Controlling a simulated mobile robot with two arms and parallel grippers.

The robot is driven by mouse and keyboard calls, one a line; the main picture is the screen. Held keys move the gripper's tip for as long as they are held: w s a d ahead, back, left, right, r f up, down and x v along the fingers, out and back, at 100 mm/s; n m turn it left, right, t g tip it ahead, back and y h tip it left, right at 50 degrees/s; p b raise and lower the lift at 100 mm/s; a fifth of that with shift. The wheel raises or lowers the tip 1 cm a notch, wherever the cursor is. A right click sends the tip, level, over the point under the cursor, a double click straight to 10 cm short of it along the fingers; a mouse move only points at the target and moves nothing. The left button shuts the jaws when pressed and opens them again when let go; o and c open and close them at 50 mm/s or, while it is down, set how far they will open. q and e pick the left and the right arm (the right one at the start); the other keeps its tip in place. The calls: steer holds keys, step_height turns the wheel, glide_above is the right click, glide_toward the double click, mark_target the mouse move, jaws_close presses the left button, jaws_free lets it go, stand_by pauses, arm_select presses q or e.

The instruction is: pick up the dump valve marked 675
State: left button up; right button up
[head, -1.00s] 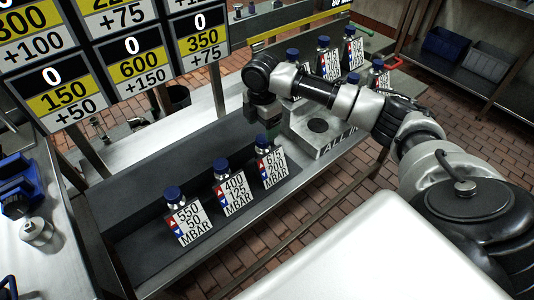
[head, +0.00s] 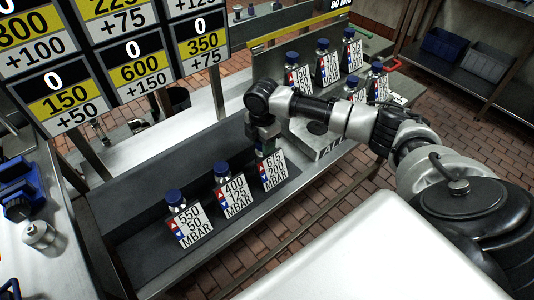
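The dump valve marked 675 (head: 271,170) stands on the dark shelf, the rightmost of the front row of three. Its tag reads 675, 200, MBAR. My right gripper (head: 264,146) points down directly over its top, and the blue cap is now mostly hidden behind the gripper. I cannot tell whether the fingers are open or closed around the cap. My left gripper is not in view.
Valves marked 400 (head: 233,193) and 550 (head: 188,220) stand to the left in the same row. More tagged valves (head: 327,65) stand at the back right. Number boards (head: 137,68) hang at upper left. A blue device (head: 20,190) is at far left.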

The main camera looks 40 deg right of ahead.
jaws_close()
steer(key=shift+r, duration=0.1)
